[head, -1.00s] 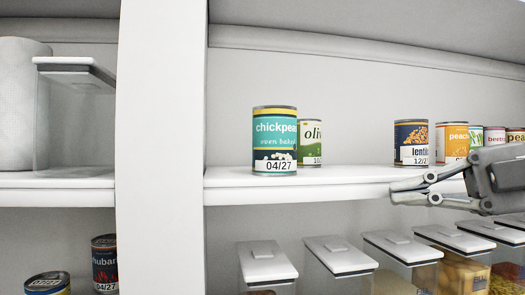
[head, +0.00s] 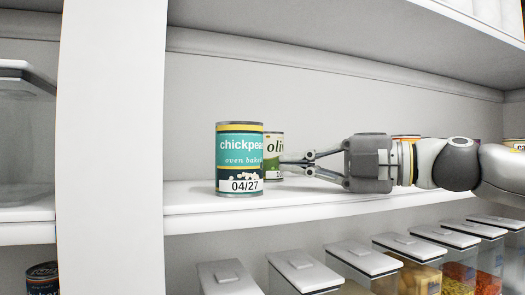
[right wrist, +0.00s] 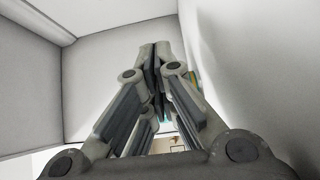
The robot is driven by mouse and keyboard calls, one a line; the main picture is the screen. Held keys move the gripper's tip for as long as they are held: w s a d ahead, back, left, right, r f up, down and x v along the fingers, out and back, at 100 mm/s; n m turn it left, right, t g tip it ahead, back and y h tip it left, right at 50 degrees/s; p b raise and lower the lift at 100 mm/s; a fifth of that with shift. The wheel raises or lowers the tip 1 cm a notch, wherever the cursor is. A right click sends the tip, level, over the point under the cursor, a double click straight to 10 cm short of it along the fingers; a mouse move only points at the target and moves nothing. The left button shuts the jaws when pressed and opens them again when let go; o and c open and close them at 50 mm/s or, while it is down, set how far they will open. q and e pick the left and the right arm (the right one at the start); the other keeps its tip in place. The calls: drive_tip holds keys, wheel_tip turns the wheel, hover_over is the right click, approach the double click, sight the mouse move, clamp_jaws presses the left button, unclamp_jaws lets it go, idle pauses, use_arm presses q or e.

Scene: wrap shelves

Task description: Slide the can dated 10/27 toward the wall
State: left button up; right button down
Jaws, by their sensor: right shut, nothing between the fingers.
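The olive can (head: 274,148) is white and green and stands upright on the middle shelf. It is partly hidden behind the chickpea can (head: 238,160), which is teal and dated 04/27. Only the start of the olive can's date shows, and it read 10 a second ago. My right gripper (head: 284,166) is shut and empty, reaching in from the right. Its fingertips are at the olive can's right side; I cannot tell whether they touch. The shut fingers also show in the right wrist view (right wrist: 158,55). My left gripper is not in view.
My right arm hides most of the cans farther right; an orange-topped can (head: 407,138) shows behind it. A white post (head: 110,150) bounds the shelf at left. Lidded containers (head: 365,258) stand below. The shelf (head: 340,205) front is bare.

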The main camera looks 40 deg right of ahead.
sight(267, 157)
drive_tip(key=p+x, duration=0.3)
drive_tip(key=x, duration=0.6)
drive_tip(key=shift+w+a, duration=0.1)
drive_tip(key=shift+a, duration=0.05)
drive_tip(key=d, duration=0.1)
drive_tip(key=d+p, duration=0.2)
drive_tip(key=shift+w+d+r, duration=0.15)
drive_tip(key=shift+w, duration=0.1)
drive_tip(key=shift+d, duration=0.5)
drive_tip(key=shift+a+f, duration=0.1)
drive_tip(key=shift+f, duration=0.1)
drive_tip(key=shift+a, duration=0.1)
drive_tip(key=shift+w, duration=0.1)
drive_tip(key=shift+w+d+r+p, duration=0.1)
drive_tip(key=shift+d+r+p, duration=0.1)
drive_tip(key=shift+d+p, duration=0.6)
drive_tip(key=shift+d, duration=0.4)
drive_tip(key=shift+d+f+b, duration=0.1)
drive_tip(key=shift+f+b, duration=0.05)
drive_tip(key=shift+b, duration=0.15)
